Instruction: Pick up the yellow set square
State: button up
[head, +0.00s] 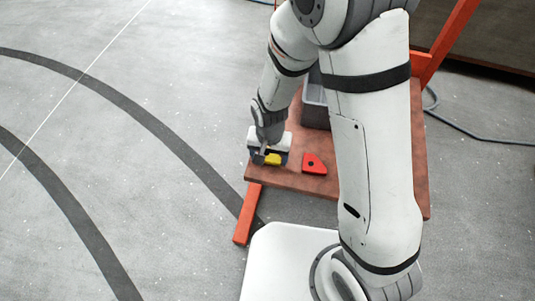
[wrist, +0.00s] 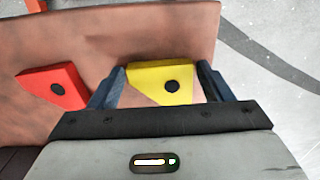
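The yellow set square (wrist: 160,78) is a flat angled block with a black round spot, lying on the brown table top near its edge. In the head view the yellow set square (head: 273,159) shows only in part, beside my gripper (head: 266,157). In the wrist view my gripper (wrist: 160,84) is open, with one finger on each side of the yellow set square.
A red set square (wrist: 52,86) of like shape lies left of my gripper; it also shows in the head view (head: 314,164). A grey bin (head: 315,105) stands farther back on the brown table (head: 290,181), partly behind my arm. Orange frame legs (head: 247,215) stand at the table.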

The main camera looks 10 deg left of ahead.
jog(key=c, duration=0.7)
